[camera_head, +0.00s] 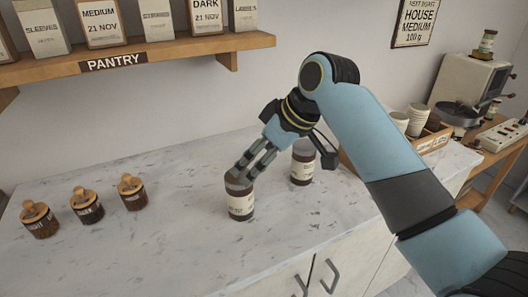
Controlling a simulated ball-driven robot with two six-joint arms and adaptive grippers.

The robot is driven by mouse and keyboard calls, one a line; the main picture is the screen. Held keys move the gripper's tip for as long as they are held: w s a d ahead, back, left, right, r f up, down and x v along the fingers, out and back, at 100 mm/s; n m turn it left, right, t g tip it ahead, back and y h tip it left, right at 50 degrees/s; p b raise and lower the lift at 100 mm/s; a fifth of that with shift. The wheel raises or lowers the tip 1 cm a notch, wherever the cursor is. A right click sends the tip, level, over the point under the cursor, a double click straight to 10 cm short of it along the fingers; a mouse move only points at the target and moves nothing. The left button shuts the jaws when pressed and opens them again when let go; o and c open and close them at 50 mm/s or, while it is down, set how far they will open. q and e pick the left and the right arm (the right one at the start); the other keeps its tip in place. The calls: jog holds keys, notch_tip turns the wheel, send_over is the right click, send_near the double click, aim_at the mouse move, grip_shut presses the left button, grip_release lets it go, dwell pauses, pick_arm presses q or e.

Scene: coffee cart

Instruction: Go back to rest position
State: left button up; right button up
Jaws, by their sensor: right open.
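My left gripper is out of view.
The marble counter (160,240) is clear in its middle. A pantry shelf (150,51) hangs behind. A crate with cups (436,138) and a machine (470,85) are at right.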

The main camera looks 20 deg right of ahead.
jog(key=shift+v, duration=1.25)
